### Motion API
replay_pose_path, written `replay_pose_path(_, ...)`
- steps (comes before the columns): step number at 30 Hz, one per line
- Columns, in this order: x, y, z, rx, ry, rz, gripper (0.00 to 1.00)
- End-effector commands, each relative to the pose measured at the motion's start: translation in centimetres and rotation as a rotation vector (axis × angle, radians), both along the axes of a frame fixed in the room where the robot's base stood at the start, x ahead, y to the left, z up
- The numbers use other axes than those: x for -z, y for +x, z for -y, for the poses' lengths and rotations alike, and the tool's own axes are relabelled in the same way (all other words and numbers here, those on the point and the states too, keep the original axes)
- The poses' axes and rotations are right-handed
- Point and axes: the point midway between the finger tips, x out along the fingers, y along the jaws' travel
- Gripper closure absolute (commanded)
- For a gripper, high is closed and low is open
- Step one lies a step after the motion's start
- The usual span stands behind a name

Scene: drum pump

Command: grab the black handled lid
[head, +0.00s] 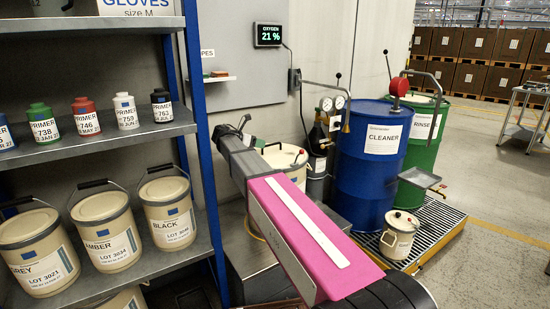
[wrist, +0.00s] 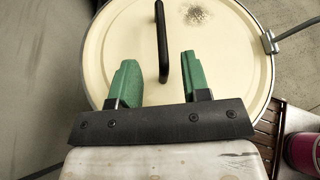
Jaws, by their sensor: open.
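The lid (wrist: 110,48) is cream and round, with a dark speckled patch near its far edge. Its black bar handle (wrist: 161,42) stands up near the middle in the wrist view. My gripper (wrist: 158,78) is open, with its two green fingers over the lid. The near end of the handle lies between the fingers, with a gap on both sides; I cannot tell the height gap. In the head view the cream lid (head: 283,156) shows on a container behind my arm, and my arm hides part of it. My fingertips are hard to make out there.
A shelf with cream buckets (head: 105,232) and small primer bottles (head: 124,111) stands at the left. A blue cleaner drum (head: 368,165) and a green rinse drum (head: 425,130) stand at the right. A small lidded pail (head: 398,240) sits on the grating. A metal clamp (wrist: 269,41) grips the rim.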

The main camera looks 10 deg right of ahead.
Motion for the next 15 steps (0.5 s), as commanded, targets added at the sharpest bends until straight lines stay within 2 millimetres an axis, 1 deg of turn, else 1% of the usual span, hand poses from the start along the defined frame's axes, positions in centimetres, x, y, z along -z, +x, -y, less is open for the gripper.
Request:
replay_pose_path(5, 0.6, 0.3, 1.2, 0.002, 0.0, -0.001, 0.57)
replay_pose_path(12, 1.9, 1.1, 4.1, 0.001, 0.0, 0.0, 0.57)
replay_pose_path(15, 2.1, 1.3, 4.6, 0.0, 0.0, 0.0, 0.57)
